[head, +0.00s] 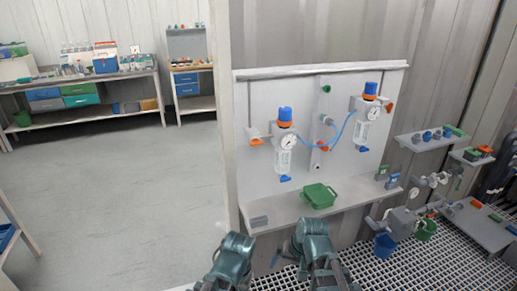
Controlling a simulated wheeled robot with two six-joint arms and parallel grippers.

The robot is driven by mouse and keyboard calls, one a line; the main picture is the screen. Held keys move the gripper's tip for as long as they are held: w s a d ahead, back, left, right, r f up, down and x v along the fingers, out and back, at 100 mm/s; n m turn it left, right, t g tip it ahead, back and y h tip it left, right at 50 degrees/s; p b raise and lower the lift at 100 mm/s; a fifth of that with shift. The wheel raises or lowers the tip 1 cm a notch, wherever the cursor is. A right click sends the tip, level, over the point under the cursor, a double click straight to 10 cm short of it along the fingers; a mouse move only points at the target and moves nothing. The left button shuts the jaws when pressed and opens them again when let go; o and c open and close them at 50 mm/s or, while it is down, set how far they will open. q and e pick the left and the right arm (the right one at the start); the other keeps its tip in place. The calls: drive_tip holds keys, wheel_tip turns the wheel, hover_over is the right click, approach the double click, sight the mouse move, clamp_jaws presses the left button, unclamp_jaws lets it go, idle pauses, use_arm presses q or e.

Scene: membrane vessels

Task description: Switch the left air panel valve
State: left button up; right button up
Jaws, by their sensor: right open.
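The air panel (262,100) is a pale upright board on the wall, with two regulators under blue knobs. The left regulator (284,140) has a round gauge and a clear bowl. An orange valve handle (256,142) sits at its left on a short grey fitting. The right regulator (368,112) sits higher, with a red-orange handle (389,107) at its right. My right gripper (289,262) is low in front of the panel's shelf, open and empty, well below the valves. My left arm's end (231,262) shows beside it; its fingers cannot be made out.
A green box (319,195) stands on the panel's shelf (275,213). Blue tubing (331,142) hangs between the regulators. Pipes and small shelves (426,140) crowd the right. Grating covers the floor below; open floor lies left, beyond a wall edge.

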drive_tip(key=w+a+r+m+t+y, duration=0.35)
drive_tip(key=w+r+m, duration=0.25)
drive_tip(key=w, duration=0.2)
drive_tip(key=w+a+r+m+t+y, duration=0.3)
drive_tip(key=w+a+r+m+t, duration=0.1)
drive_tip(key=w+r+m, duration=0.3)
drive_tip(key=m+t+h, duration=0.3)
drive_tip(key=m+t, duration=0.4)
drive_tip(key=m, duration=1.1)
approach(257, 144)
drive_tip(key=v, duration=0.5)
drive_tip(key=shift+f, duration=0.1)
drive_tip(key=shift+a+n, duration=0.1)
drive_tip(key=shift+n, duration=0.2)
drive_tip(key=x, duration=1.3)
drive_tip(key=shift+w, duration=0.35)
